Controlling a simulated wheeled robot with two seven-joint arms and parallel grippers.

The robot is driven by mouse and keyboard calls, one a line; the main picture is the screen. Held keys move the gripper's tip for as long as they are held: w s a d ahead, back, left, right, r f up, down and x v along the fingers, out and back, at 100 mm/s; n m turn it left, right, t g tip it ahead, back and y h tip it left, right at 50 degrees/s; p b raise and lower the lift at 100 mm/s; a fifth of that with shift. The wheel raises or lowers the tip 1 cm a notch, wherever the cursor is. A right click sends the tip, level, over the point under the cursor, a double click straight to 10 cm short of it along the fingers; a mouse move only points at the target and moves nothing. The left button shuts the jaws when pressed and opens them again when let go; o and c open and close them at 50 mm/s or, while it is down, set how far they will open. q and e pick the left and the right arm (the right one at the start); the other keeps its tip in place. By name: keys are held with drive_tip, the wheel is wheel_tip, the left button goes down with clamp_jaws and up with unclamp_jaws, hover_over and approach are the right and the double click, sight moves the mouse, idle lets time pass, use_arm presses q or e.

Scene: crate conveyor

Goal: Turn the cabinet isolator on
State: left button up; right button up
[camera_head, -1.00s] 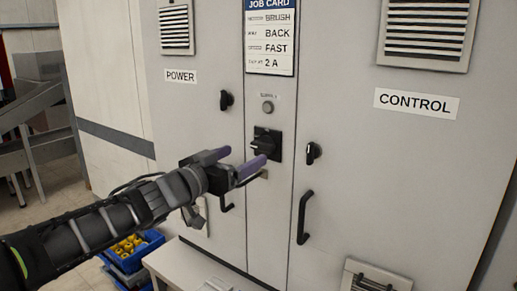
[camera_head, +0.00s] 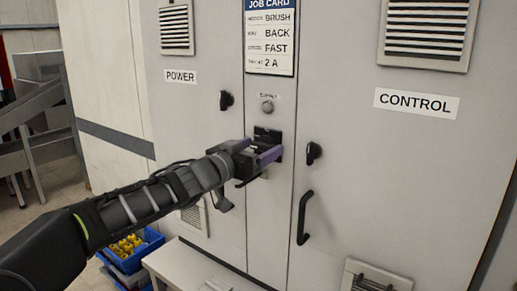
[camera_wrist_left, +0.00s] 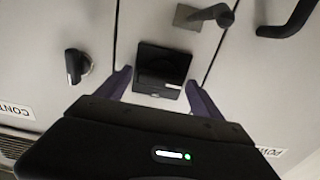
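The isolator (camera_head: 266,134) is a black square rotary switch on the narrow middle panel of the grey cabinet. In the head view my left gripper (camera_head: 268,154) is in front of it and hides most of it. In the left wrist view the isolator (camera_wrist_left: 162,68) lies between the two purple fingers of the left gripper (camera_wrist_left: 158,84), with room visible on both sides. The fingers are apart. Whether they touch the knob cannot be seen, and the knob's position is hard to tell. My right gripper is in neither view.
A round indicator (camera_head: 267,107) and a job card (camera_head: 269,38) are above the isolator. A black handle (camera_head: 304,218) is on the right door. A blue crate (camera_head: 130,254) with yellow parts stands at lower left.

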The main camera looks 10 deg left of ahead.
use_arm(q)
drive_tip(key=c, duration=1.2)
drive_tip(key=shift+m, duration=0.5)
drive_tip(key=m, duration=0.2)
drive_tip(key=shift+m, duration=0.3)
drive_tip(key=m, duration=0.4)
drive_tip(key=shift+f+m, duration=0.1)
drive_tip(key=shift+m, duration=0.2)
drive_tip(key=m+b, duration=0.1)
drive_tip(key=m, duration=0.3)
drive_tip(key=shift+m, duration=0.3)
drive_tip(key=m+b, duration=0.1)
drive_tip(key=m, duration=0.4)
drive_tip(key=shift+d, duration=0.1)
